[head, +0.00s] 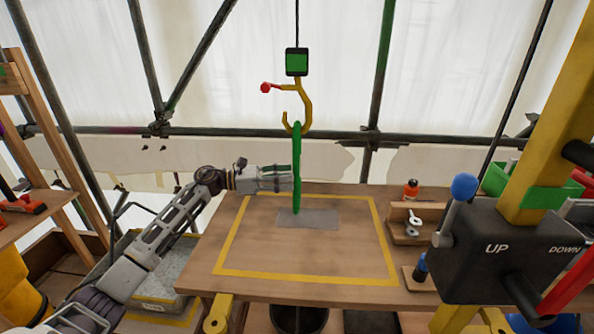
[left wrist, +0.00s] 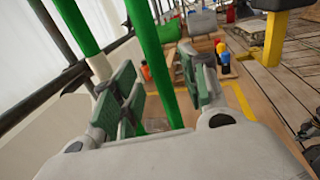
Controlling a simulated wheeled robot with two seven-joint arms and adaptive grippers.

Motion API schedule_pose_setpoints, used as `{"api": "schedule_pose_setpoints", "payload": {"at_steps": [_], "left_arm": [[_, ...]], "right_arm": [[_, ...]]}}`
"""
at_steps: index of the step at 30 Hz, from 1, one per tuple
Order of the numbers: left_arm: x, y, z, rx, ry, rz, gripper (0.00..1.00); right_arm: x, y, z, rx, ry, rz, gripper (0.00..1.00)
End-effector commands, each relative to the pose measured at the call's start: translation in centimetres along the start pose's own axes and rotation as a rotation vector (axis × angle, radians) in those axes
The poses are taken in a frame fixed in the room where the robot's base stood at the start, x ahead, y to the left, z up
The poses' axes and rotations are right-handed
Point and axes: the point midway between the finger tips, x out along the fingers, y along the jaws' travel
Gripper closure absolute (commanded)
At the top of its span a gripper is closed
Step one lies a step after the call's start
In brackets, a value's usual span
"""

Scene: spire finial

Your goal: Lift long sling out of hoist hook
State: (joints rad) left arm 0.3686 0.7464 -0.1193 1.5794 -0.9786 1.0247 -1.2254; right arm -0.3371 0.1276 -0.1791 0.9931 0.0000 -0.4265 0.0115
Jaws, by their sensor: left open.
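The yellow hoist hook (head: 305,105) hangs from a black and green block (head: 297,62). The long green sling (head: 297,165) hangs from the hook down to a grey patch on the table. My left gripper (head: 286,179) is open at the sling's lower half, reaching in from the left. In the left wrist view one green strand (left wrist: 157,65) shows between the open fingers (left wrist: 162,90). A second green strand (left wrist: 78,28) with a pale section runs behind the left finger. Whether a finger touches the sling I cannot tell.
The wooden table (head: 250,284) carries a yellow outline around the grey patch (head: 322,218). An orange bottle (head: 411,189) and a shackle (head: 414,222) are on its right side. A black UP/DOWN control box (head: 497,250) stands at the front right. Scaffold poles cross behind.

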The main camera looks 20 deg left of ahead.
Motion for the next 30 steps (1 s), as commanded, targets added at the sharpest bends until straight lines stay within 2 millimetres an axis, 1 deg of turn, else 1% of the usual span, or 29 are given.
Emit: {"api": "schedule_pose_setpoints", "payload": {"at_steps": [6, 10, 14, 26, 29, 30], "left_arm": [[2.5, 0.1, 0.1, 0.000, -0.003, 0.000, 0.56], [3.5, 0.2, 0.1, 0.001, 0.000, 0.000, 0.56], [3.9, 0.1, 0.0, 0.001, 0.000, 0.001, 0.56], [3.9, 0.1, 0.0, 0.001, 0.000, 0.001, 0.56], [3.9, 0.1, 0.0, 0.001, 0.000, 0.001, 0.66], [3.9, 0.1, 0.0, 0.001, 0.000, 0.001, 0.71]], "right_arm": [[0.0, 0.2, 1.8, -0.002, -0.024, 0.002, 1.00], [0.1, 0.3, 2.5, -0.003, -0.029, 0.003, 1.00], [0.1, 0.4, 2.5, -0.004, -0.025, 0.004, 1.00], [0.1, 0.5, 1.8, -0.004, -0.018, 0.006, 1.00], [0.1, 0.5, 1.8, -0.004, -0.019, 0.005, 1.00], [0.1, 0.5, 1.8, -0.004, -0.019, 0.005, 1.00]]}}
